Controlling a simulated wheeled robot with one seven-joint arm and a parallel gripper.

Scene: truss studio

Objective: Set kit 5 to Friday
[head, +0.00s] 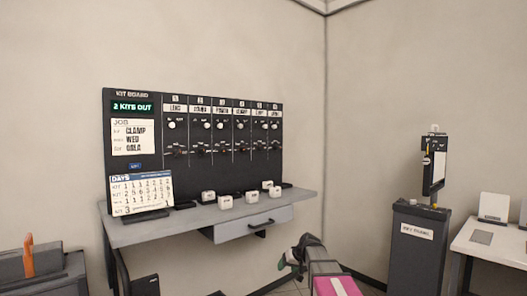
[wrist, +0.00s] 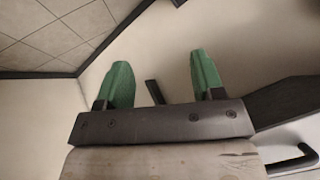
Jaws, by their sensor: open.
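The dark kit board (head: 152,180) stands at the back of the wall desk and carries several numbered columns. The fifth column (head: 259,112) has a white label, a small white knob (head: 258,125) and a dark dial (head: 257,146) below it. Its day setting is too small to read. My gripper (head: 289,263) is in front of the desk, low and to the right, clear of the board. In the wrist view its two green fingers (wrist: 160,72) are apart with nothing held between them.
The grey desk (head: 135,233) holds a days calendar (head: 140,190) and several white blocks (head: 225,201); a drawer (head: 252,224) hangs under it. A dark pedestal (head: 415,250) and a white table (head: 482,240) stand at right. An orange-handled item (head: 29,257) is at left.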

